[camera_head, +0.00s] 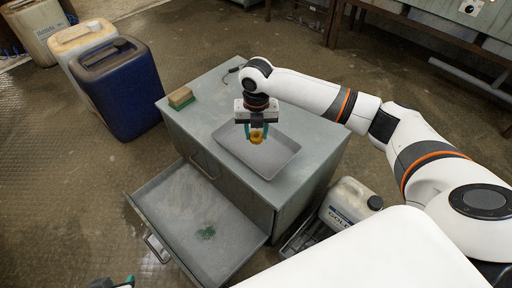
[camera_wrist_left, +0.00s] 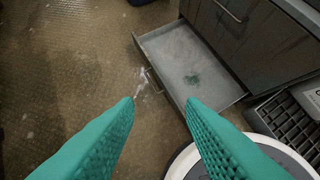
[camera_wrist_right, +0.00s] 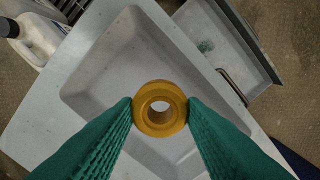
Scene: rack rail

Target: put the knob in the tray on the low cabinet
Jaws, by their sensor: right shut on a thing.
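The knob is a yellow-orange ring (camera_head: 257,136) with a hole through its middle. My right gripper (camera_head: 257,132) is shut on it, one green finger on each side. In the right wrist view the knob (camera_wrist_right: 160,108) sits between the fingertips, over the tray. The tray (camera_head: 283,161) is grey, shallow and empty, on top of the low grey cabinet (camera_head: 213,108). I cannot tell the exact height of the knob above the tray floor. My left gripper (camera_wrist_left: 162,102) is open and empty, above the floor; only a bit shows at the head view's bottom edge.
The cabinet's drawer (camera_head: 165,190) is pulled out, with a green stain inside.

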